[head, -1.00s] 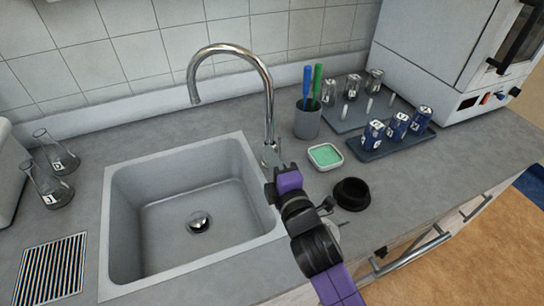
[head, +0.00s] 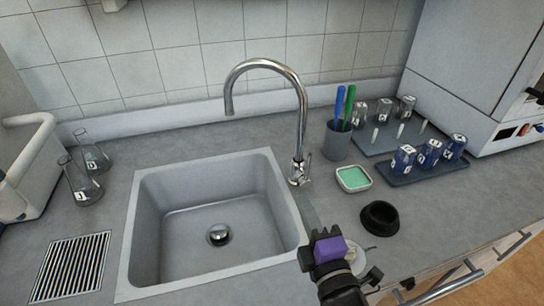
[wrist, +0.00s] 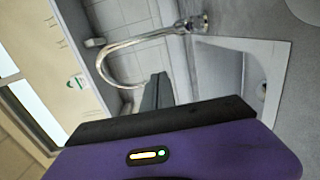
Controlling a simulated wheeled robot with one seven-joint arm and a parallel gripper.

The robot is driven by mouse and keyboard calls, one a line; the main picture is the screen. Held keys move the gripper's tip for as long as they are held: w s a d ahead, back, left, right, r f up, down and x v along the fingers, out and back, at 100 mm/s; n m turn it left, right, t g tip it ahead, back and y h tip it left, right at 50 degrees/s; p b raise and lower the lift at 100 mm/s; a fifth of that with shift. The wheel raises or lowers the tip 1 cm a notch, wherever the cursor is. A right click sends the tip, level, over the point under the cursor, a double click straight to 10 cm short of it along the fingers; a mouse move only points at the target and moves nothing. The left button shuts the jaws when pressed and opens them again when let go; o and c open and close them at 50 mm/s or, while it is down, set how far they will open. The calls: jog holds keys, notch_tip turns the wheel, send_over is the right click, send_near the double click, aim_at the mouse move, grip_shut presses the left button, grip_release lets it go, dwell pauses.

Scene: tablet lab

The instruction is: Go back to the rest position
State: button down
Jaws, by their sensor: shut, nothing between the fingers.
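My gripper (head: 322,236) is at the front of the counter, just right of the sink (head: 135,240), above the worktop and touching nothing that I can see. It is shut and empty. In the wrist view my purple gripper body (wrist: 190,150) fills the lower part, with the tap (wrist: 110,60) and part of the sink (wrist: 285,70) beyond it, seen sideways. In the head view the curved tap (head: 300,110) stands behind and to the left of my gripper.
Right of my gripper are a black bowl (head: 380,222) and a green-filled dish (head: 353,179). Behind stand a grey cup (head: 336,142) with brushes and a blue tray (head: 430,174) with dark-labelled glasses. Two flasks (head: 84,190) stand left. The counter near the drain grille (head: 72,266) is clear.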

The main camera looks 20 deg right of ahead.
jog(key=s+d+f+m+g, duration=0.1)
jog(key=s+f+m, duration=0.2)
jog(key=s+m, duration=0.5)
jog(key=s+d+f+m+g+y, duration=0.1)
jog(key=s+m, duration=0.8)
jog(key=s, duration=1.4)
jog(key=shift+s+d+f+g, duration=0.2)
jog(key=shift+s+f+g, duration=0.15)
jog(key=shift+f+g, duration=0.4)
jog(key=shift+f, duration=0.15)
